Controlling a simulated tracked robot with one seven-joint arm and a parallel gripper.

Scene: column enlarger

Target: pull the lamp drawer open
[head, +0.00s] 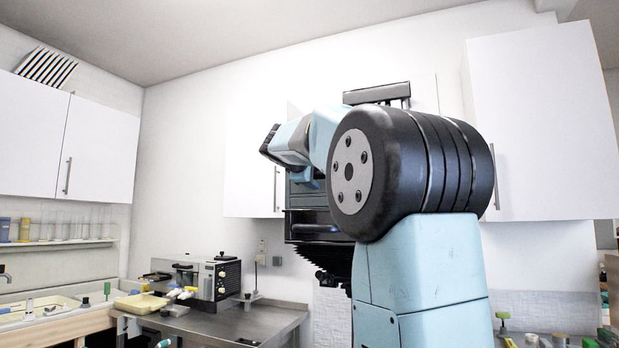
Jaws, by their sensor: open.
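The black enlarger head (305,198) hangs in the middle of the head view, partly hidden behind my arm. A dark front with a pale horizontal bar (316,228) sits low on it; this may be the lamp drawer and its handle, but I cannot tell for sure. It looks closed, with no clear gap. Black bellows (322,256) hang below. My arm rises in front and bends left over the head. My gripper is not visible; the arm and the enlarger hide where it would be, so contact with the drawer cannot be seen.
A sink (40,310) is at left. White wall cabinets (100,150) hang left, behind, and at right (545,125). Small bottles stand at lower right.

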